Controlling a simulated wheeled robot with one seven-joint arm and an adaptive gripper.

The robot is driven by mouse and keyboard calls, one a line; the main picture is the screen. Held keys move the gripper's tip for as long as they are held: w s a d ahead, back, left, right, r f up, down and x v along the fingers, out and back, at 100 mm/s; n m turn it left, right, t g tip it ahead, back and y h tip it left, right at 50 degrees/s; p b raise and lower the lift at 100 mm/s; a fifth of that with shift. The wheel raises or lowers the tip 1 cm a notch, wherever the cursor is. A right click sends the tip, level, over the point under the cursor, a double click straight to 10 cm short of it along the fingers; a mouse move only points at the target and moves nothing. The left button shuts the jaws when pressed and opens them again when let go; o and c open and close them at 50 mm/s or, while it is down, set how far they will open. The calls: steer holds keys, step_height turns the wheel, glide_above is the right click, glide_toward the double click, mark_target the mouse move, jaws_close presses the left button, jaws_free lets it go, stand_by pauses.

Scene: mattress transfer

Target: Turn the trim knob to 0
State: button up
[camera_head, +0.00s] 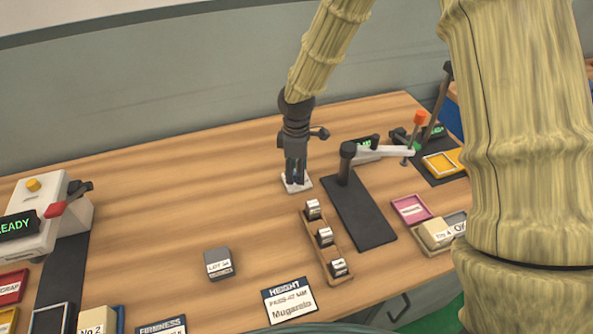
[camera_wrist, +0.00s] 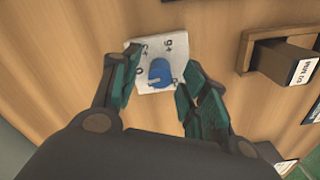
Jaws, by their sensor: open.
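The trim knob (camera_wrist: 160,73) is blue and sits on a small white plate (camera_wrist: 143,50) with printed marks, some readable as numbers. In the head view the white plate (camera_head: 297,187) lies on the wooden table under my gripper (camera_head: 295,178), which points straight down at it. In the wrist view my gripper (camera_wrist: 155,90) is open, with one finger on each side of the knob. The fingers look close to the plate; I cannot tell whether either touches the knob. A "0" mark shows left of the knob. Which mark the knob points to is unclear.
A wooden rack (camera_head: 325,245) with several small labelled blocks stands right of the plate. A black base with a lever arm (camera_head: 360,210) is beyond it. A grey block (camera_head: 218,263) and a "Height" card (camera_head: 290,300) lie nearer.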

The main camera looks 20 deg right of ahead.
steer(key=shift+f, duration=0.55)
steer(key=shift+c, duration=0.3)
jaws_close()
steer(key=shift+r+m+p, duration=0.1)
steer(key=shift+m+p, duration=0.4)
steer(key=shift+m, duration=0.1)
steer(key=shift+o, duration=0.3)
jaws_free()
